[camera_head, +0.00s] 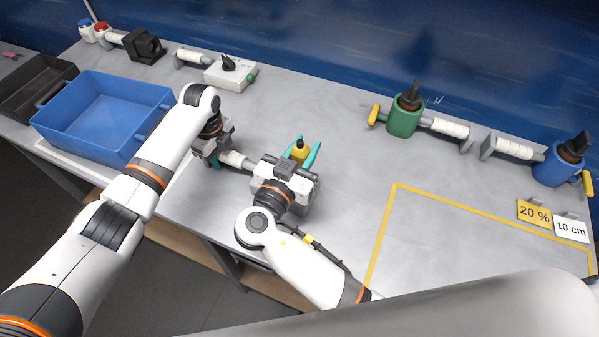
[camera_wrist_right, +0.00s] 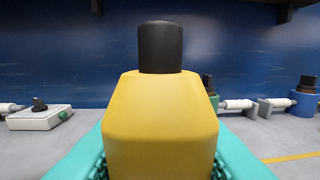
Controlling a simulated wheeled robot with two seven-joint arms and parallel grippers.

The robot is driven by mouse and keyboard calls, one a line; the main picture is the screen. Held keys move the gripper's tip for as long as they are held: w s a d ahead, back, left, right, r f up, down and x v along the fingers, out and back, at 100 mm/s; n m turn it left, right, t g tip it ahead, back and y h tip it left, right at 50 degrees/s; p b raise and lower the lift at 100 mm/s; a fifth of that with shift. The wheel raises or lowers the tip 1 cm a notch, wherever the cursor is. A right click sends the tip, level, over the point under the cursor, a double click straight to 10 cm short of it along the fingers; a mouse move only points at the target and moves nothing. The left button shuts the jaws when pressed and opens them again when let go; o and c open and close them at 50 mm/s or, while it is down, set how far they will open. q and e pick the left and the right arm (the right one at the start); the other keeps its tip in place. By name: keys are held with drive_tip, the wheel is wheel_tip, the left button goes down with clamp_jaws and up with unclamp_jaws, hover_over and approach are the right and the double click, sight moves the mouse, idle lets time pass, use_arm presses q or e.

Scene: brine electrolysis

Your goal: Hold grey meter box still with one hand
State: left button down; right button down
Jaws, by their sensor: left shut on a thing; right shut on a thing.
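My left gripper (camera_head: 214,159) is shut at the left end of a white-wrapped handle (camera_head: 235,160) low over the table. The handle runs right toward my right gripper, which hides what it joins. My right gripper (camera_head: 302,156) has its teal fingers shut around a yellow block (camera_head: 299,151). In the right wrist view the yellow block (camera_wrist_right: 160,128) fills the middle, upright, with a black cap (camera_wrist_right: 160,47). A pale grey box (camera_head: 232,74) with a black knob stands at the back, apart from both grippers. I cannot tell whether a grey box sits under my right gripper.
A blue bin (camera_head: 105,112) and a black tray (camera_head: 37,88) stand at the left. A black device (camera_head: 145,46), a green pot (camera_head: 404,118) and a blue pot (camera_head: 557,168) line the back. Yellow tape (camera_head: 380,235) marks clear table at the right, beside cards (camera_head: 533,212).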

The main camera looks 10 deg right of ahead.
sight(298, 147)
drive_tip(key=shift+r, duration=2.15)
use_arm(q)
drive_tip(key=c, duration=1)
unclamp_jaws()
drive_tip(key=shift+o, duration=0.2)
wheel_tip(298, 147, up, 12)
use_arm(e)
drive_tip(key=shift+f, duration=0.1)
